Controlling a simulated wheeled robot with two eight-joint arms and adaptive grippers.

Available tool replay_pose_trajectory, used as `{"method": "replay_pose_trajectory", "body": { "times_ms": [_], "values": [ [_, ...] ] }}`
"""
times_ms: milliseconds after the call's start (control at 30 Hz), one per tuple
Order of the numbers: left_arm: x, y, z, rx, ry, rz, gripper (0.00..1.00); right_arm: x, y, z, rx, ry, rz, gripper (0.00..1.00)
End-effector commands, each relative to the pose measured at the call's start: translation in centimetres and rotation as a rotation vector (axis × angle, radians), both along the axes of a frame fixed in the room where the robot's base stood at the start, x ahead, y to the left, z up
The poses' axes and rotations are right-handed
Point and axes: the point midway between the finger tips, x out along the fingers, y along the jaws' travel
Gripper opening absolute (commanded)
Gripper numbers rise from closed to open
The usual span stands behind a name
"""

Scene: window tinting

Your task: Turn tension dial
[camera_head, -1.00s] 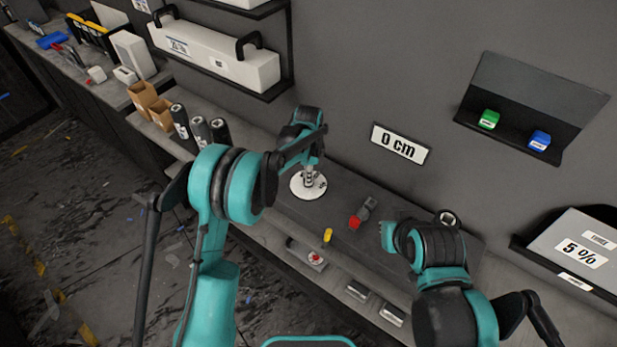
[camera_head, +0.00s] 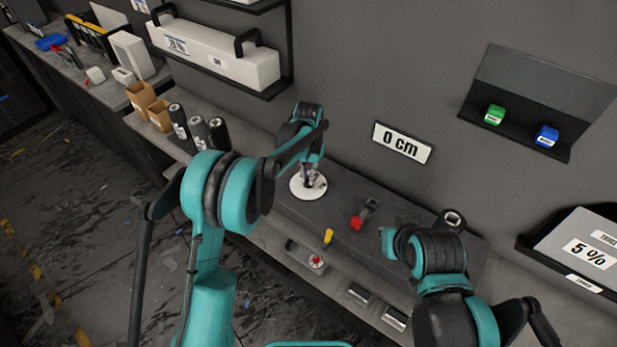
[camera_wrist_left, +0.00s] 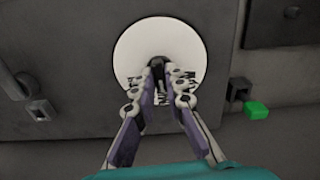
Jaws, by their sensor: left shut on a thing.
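The tension dial is a round white disc (camera_head: 301,190) with dark lettering, on the dark bench surface in the middle of the head view. It also shows in the left wrist view (camera_wrist_left: 137,48), with a small dark knob at its centre. My left gripper (camera_wrist_left: 158,66) is over the disc, its two fingers closed together on the dial's knob (camera_wrist_left: 157,60). The fingers hide part of the lettering. In the head view the left gripper (camera_head: 310,172) comes down on the dial from above. My right arm is at the lower right; its fingers cannot be made out.
A red-ended lever (camera_head: 357,222) and a yellow piece (camera_head: 328,237) stand right of the dial. A red button (camera_head: 316,262) sits on the lower front ledge. Dark rolls (camera_head: 198,131) stand to the left.

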Motion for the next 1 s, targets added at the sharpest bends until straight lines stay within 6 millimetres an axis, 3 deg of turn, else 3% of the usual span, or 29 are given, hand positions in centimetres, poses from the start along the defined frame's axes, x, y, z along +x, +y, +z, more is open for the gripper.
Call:
{"method": "replay_pose_trajectory", "body": {
  "times_ms": [600,1000],
  "values": [
    [0.1,0.0,0.1,-0.001,-0.003,0.579,0.00,0.0,0.0,-0.9,0.000,0.000,0.000,0.00],
    [0.1,0.0,0.1,-0.001,-0.003,0.859,0.00,0.0,0.0,-1.2,0.000,0.000,0.000,0.00]
  ]
}}
